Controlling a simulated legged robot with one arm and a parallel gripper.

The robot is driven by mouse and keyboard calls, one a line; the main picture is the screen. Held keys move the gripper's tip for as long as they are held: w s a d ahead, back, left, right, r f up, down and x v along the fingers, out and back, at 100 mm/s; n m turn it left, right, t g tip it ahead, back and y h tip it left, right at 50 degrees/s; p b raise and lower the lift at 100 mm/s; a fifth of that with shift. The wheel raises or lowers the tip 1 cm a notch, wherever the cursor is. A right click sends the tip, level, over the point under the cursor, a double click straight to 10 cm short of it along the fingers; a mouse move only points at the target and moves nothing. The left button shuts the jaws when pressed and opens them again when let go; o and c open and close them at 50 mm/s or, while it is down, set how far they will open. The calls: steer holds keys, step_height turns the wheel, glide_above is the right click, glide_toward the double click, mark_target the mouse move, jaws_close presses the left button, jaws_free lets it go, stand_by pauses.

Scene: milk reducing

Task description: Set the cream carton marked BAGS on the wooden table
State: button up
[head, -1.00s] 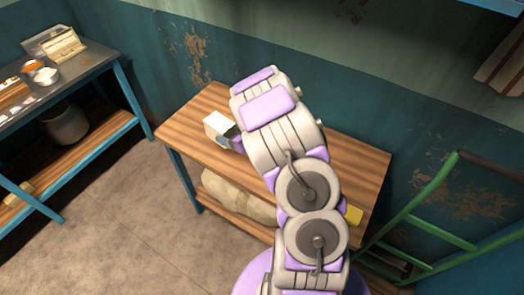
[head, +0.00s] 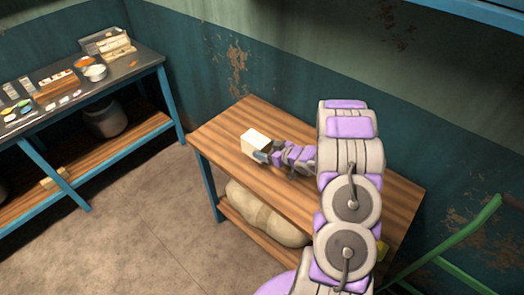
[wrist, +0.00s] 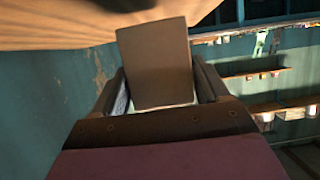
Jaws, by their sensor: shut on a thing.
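The cream carton (head: 255,143) is held at the tip of my gripper (head: 262,156), over the left part of the wooden table (head: 235,118). In the wrist view the carton (wrist: 157,62) fills the space between the two fingers of my gripper (wrist: 160,95), and the wooden surface (wrist: 60,22) shows close beside it. No BAGS marking is legible on the faces I see. I cannot tell whether the carton's bottom touches the tabletop.
The bare right part of the tabletop is partly behind my arm. A pale sack (head: 262,215) lies on the lower shelf. A dark workbench (head: 130,72) with bowls and small items stands at the left. A green metal frame (head: 465,235) is at the right.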

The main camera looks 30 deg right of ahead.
steer(key=w, duration=0.3)
steer(key=shift+w+d+f, duration=0.15)
steer(key=shift+w+f, duration=0.05)
steer(key=shift+w, duration=0.6)
steer(key=shift+f+b, duration=0.75)
steer(key=shift+f, duration=1)
steer(key=o, duration=1.2)
steer(key=shift+s, duration=0.15)
